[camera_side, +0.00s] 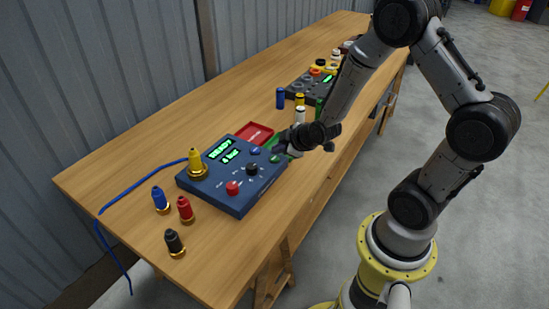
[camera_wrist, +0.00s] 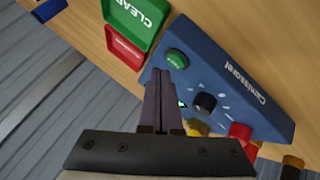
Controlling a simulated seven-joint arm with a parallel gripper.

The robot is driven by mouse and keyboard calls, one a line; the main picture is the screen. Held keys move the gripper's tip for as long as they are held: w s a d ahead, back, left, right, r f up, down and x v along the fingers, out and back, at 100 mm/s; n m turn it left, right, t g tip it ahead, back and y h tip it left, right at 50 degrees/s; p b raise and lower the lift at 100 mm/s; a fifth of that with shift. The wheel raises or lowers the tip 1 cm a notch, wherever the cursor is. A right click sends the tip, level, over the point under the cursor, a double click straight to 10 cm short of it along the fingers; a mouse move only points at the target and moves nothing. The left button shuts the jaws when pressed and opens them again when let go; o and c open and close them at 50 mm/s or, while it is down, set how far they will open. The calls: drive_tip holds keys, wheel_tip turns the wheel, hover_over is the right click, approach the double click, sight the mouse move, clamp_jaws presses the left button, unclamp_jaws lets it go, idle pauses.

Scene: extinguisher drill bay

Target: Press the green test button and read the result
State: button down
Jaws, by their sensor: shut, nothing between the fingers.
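The blue tester box (camera_side: 240,202) lies on the bench with a lit green two-line display (camera_side: 222,149); its text is too small to read surely. The green button (camera_wrist: 177,58) is on the box's corner near the trays, and it also shows in the side view (camera_side: 275,159). My gripper (camera_wrist: 166,73) is shut and empty, its fingertips right by the green button. In the side view my gripper (camera_side: 284,152) reaches in over that end of the box. I cannot tell whether the tips touch the button. In the wrist view the fingers hide most of the display.
A black knob (camera_side: 252,168) and a red knob (camera_side: 232,187) sit on the box. A yellow plug (camera_side: 197,165) stands at its left corner. A red tray (camera_side: 254,133) and a green tray (camera_wrist: 138,14) lie behind. Blue, red and black plugs stand at the front left.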

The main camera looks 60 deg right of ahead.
sight(278, 159)
drive_tip(key=shift+f, duration=0.1)
drive_tip(key=shift+f, duration=0.35)
drive_tip(key=shift+f, duration=0.5)
idle(1.0)
drive_tip(key=shift+r, duration=0.9)
drive_tip(key=shift+r, duration=2.5)
